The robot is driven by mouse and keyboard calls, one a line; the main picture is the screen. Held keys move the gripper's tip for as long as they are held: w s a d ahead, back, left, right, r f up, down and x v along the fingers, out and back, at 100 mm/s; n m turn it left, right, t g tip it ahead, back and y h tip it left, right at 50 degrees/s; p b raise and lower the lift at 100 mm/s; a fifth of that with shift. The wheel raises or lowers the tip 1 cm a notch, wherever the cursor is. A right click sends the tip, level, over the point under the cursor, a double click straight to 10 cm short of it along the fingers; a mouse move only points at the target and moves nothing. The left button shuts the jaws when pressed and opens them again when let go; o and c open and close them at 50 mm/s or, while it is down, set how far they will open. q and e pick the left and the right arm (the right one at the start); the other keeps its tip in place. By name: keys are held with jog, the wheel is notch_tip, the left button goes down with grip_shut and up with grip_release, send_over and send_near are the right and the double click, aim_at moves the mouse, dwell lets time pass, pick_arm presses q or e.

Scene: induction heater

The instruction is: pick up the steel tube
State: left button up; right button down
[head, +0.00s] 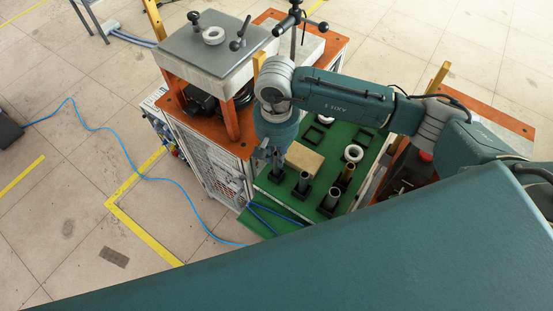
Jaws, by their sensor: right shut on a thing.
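My right gripper (268,154) points down over the left edge of the green board (357,136). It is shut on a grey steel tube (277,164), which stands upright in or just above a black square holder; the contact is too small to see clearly. The fingers hide the upper part of this tube. Two more grey tubes stand upright in black holders to the right, one in the middle (304,181) and one nearer the front (332,196). My left gripper is not in view.
A brass-coloured tube (348,171), white rings (354,153) and a beige block (299,155) are on the green board. The heater stand with a grey plate (213,48) rises to the left behind my gripper. A blue cable (150,178) crosses the floor.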

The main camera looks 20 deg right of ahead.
notch_tip(320, 180, up, 25)
jog(key=shift+r, duration=0.2)
dwell(0.8)
